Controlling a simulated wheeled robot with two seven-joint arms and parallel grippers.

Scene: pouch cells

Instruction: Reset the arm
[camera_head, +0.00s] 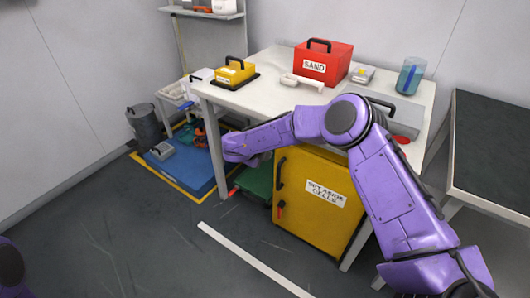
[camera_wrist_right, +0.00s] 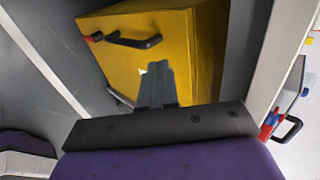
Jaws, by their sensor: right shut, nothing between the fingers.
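My right arm (camera_head: 385,185), purple, comes in from the right in the head view. It is bent, with its elbow in front of the white table and its forearm pointing left. Its wrist end (camera_head: 240,148) is in front of the table's left front corner, and the fingers are mostly hidden there. In the right wrist view the right gripper (camera_wrist_right: 157,70) is shut and empty, its dark fingers together in front of the yellow cabinet (camera_wrist_right: 190,50). Only a small piece of my left arm (camera_head: 10,265) shows at the lower left; its gripper is out of view.
The white table (camera_head: 270,68) bears a red SAND box (camera_head: 324,62), a yellow case (camera_head: 236,71) and a blue cup (camera_head: 410,76). The yellow cabinet (camera_head: 300,215) stands under it. A dark-topped bench (camera_head: 495,140) is at right. The front-left floor is clear.

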